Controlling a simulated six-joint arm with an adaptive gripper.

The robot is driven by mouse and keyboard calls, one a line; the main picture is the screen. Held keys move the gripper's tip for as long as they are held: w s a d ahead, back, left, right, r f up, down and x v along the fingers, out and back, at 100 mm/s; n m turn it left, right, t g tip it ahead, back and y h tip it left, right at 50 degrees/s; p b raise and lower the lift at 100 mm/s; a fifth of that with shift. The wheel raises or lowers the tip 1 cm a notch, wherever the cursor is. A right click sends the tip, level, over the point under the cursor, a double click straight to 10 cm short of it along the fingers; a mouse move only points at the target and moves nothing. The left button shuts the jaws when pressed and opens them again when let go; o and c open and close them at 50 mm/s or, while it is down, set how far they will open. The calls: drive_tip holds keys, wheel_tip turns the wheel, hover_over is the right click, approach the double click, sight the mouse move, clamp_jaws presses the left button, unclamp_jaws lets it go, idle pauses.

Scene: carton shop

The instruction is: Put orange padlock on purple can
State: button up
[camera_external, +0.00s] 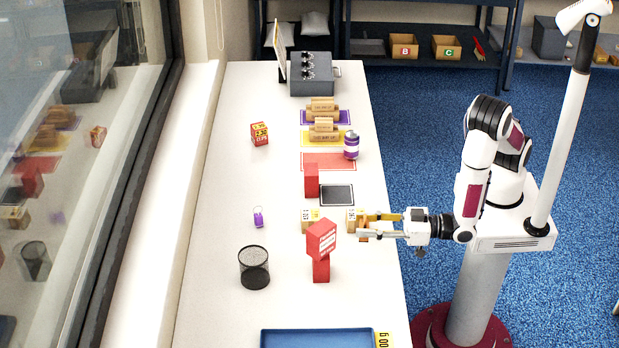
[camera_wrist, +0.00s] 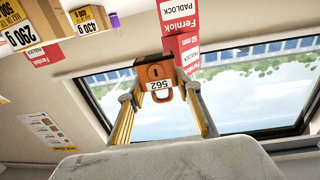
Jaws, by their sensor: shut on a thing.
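My gripper (camera_external: 368,226) is shut on the orange padlock (camera_wrist: 155,73), which has a white 562 label. In the wrist view it sits between the yellow fingertips, shackle towards the palm; in the external view the padlock (camera_external: 364,222) is small and partly hidden by the fingers. My gripper holds it at the table's right side, by a small tan block. The purple can (camera_external: 351,146), with a white band, stands upright farther back, near the right edge, right of the yellow and red mats. Its top is bare.
Red padlock cartons (camera_external: 321,241) stand left of my gripper, and a red box (camera_external: 311,181) stands behind. A black pad (camera_external: 337,195) lies between gripper and can. A small purple padlock (camera_external: 258,217), mesh cup (camera_external: 254,268) and blue tray (camera_external: 317,338) are also on the table.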

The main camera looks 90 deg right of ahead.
drive_tip(key=w+d+r+m+h, duration=0.1)
drive_tip(key=w+d+h, duration=0.1)
drive_tip(key=d, duration=0.4)
drive_tip(key=w+d+r+m+h, duration=0.2)
drive_tip(key=w+d, duration=0.1)
drive_tip(key=d, duration=0.3)
wheel_tip(320, 180, up, 8)
drive_tip(key=m+g+h, duration=1)
drive_tip(key=g+h, duration=0.1)
hover_over(353, 134)
drive_tip(key=shift+a+f, duration=0.1)
drive_tip(key=shift+f, duration=0.15)
drive_tip(key=shift+f, duration=2.9)
drive_tip(key=shift+f, duration=2.1)
